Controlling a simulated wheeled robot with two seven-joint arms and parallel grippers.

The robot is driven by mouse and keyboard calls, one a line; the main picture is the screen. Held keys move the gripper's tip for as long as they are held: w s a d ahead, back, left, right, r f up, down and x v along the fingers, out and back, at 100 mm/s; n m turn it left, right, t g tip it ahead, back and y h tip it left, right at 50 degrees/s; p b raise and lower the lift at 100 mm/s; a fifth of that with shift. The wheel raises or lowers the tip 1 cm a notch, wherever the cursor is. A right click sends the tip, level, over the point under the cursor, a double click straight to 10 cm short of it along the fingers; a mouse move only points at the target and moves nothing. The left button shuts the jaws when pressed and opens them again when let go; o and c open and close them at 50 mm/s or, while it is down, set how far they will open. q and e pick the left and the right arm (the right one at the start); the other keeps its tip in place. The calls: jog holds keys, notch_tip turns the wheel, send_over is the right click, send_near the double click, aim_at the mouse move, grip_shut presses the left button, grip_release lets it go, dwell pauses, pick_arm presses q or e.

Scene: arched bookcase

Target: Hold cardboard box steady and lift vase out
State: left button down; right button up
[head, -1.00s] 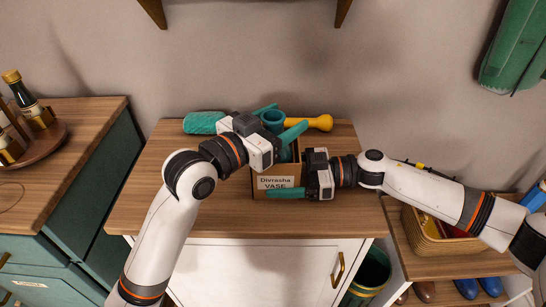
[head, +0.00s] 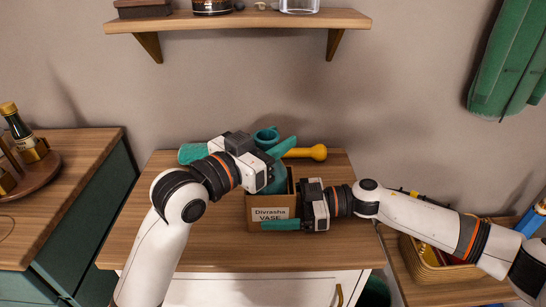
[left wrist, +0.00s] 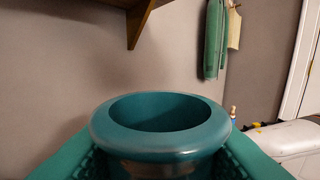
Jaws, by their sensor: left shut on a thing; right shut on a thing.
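The cardboard box (head: 269,208), labelled "Divrasha VASE", stands on the wooden top of the white cabinet. The teal vase (head: 266,134) rises out of the box; its lower end is hidden by the box wall. My left gripper (head: 272,158) is shut on the vase near its top, above the box. The left wrist view shows the vase's round rim (left wrist: 160,125) between the teal fingers. My right gripper (head: 290,208) is shut on the right part of the box, with a teal finger across the front below the label.
A shelf (head: 240,19) hangs on the wall above. A basket (head: 430,262) is at right, a bottle tray (head: 30,180) at left. The cabinet top's left front is clear.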

pick_arm(q)
notch_tip(320, 180, up, 7)
jog(key=shift+r, duration=0.2)
pick_arm(e)
jog(key=o, duration=0.7)
jog(key=shift+o, duration=0.2)
jog(key=shift+d, duration=0.1)
